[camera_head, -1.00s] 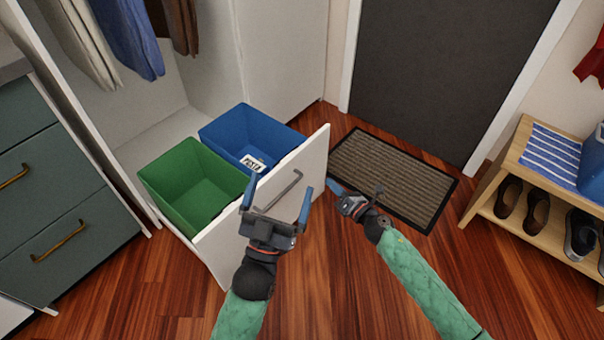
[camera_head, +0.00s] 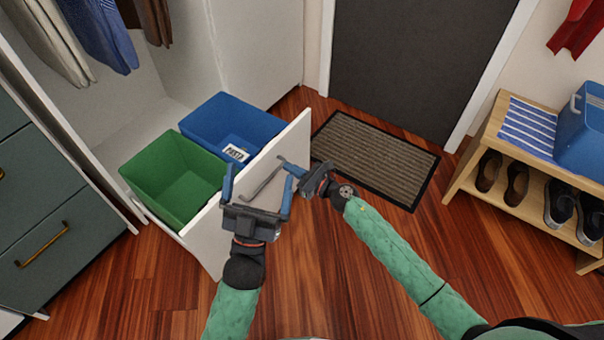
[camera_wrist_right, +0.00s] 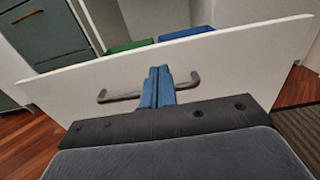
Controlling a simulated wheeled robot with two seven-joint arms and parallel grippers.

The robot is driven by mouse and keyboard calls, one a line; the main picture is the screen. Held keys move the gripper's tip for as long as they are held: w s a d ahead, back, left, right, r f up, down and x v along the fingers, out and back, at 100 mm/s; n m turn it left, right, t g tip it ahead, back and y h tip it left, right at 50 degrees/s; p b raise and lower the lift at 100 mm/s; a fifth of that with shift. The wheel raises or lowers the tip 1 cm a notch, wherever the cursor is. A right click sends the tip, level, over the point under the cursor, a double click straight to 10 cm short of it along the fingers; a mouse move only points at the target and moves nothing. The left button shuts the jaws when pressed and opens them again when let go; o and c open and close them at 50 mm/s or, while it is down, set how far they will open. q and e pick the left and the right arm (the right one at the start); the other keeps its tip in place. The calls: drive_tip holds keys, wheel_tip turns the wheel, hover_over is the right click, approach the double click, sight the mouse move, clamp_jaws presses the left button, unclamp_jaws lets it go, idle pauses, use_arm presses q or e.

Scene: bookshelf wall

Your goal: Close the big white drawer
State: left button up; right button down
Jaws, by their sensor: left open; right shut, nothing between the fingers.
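The big white drawer (camera_head: 205,240) is pulled out of the white wardrobe, and its front panel also fills much of the right wrist view (camera_wrist_right: 235,55). A grey bar handle (camera_head: 262,183) is on the panel. My left gripper (camera_head: 258,182) is open in front of the panel; its fingers appear on either side of the handle, with no clear contact. My right gripper (camera_head: 290,168) is shut and empty, close to the panel by the handle's right end. In the right wrist view its blue fingers (camera_wrist_right: 158,72) cover the handle's middle; I cannot tell whether they touch.
A green bin (camera_head: 175,180) and a blue bin (camera_head: 225,125) sit in the drawer. A dark green cabinet (camera_head: 75,215) stands at left. A brown doormat (camera_head: 375,155) lies right of the drawer. A wooden shoe rack (camera_head: 470,165) stands at right.

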sight(266, 155)
drive_tip(key=x, duration=0.5)
drive_tip(key=shift+w+a, duration=0.15)
use_arm(q)
drive_tip(key=shift+w+d+f, duration=0.1)
drive_tip(key=shift+f, duration=0.3)
use_arm(e)
drive_tip(key=shift+x, duration=0.85)
use_arm(q)
drive_tip(key=shift+r, duration=0.15)
